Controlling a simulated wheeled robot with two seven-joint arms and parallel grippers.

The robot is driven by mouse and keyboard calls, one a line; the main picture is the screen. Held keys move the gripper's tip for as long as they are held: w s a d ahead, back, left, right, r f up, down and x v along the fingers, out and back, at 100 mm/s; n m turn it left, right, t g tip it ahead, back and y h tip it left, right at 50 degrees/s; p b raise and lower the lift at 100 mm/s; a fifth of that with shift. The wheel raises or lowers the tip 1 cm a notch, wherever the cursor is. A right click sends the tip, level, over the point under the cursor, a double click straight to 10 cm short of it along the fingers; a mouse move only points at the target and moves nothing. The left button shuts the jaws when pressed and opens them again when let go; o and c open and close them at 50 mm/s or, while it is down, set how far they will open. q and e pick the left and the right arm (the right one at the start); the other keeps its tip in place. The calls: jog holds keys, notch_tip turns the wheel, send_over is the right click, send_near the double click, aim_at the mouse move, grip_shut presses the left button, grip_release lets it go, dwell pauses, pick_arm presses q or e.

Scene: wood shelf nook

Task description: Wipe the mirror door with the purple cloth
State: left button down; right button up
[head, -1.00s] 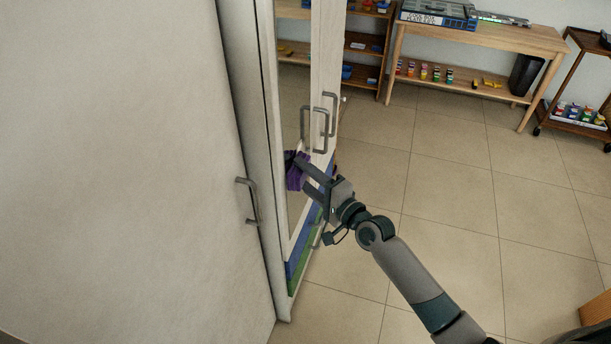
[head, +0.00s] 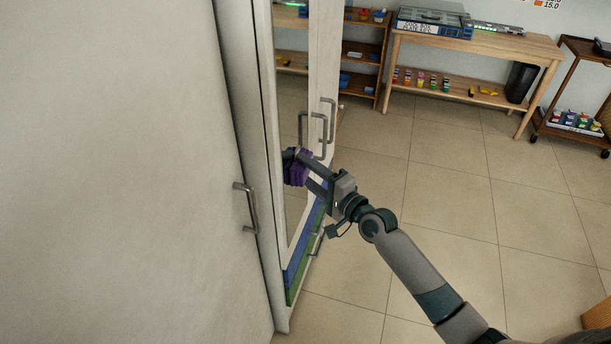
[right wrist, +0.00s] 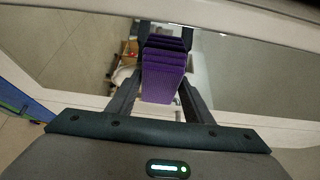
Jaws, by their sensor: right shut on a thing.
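The mirror door (head: 294,215) stands in the cabinet front, left of centre in the head view, seen at a steep angle. Its glass also fills much of the right wrist view (right wrist: 245,78). The purple cloth (head: 296,168) is a folded bundle held at the glass; it also shows in the right wrist view (right wrist: 163,80). My right gripper (head: 304,172) is shut on the cloth, with a finger on each side. The cloth appears to touch the mirror, though the contact is hidden. My left gripper is not in view.
Metal handles (head: 324,125) stick out just beyond the cloth. A plain white door (head: 110,170) with its own handle (head: 248,208) fills the left. A wooden table (head: 480,45) and a cart (head: 575,95) stand far back. The tiled floor (head: 450,190) between is clear.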

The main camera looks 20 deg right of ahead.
jog(key=shift+w, duration=0.1)
jog(key=shift+w+d+f+b, duration=0.2)
jog(key=shift+w+d+b, duration=0.45)
jog(key=shift+w+b, duration=0.25)
jog(key=shift+w+d+r, duration=0.1)
jog(key=shift+w+d, duration=0.3)
jog(key=shift+w, duration=0.1)
jog(key=shift+b, duration=0.3)
jog(key=w+d+b, duration=0.2)
jog(key=w, duration=0.1)
jog(key=shift+a+r, duration=0.1)
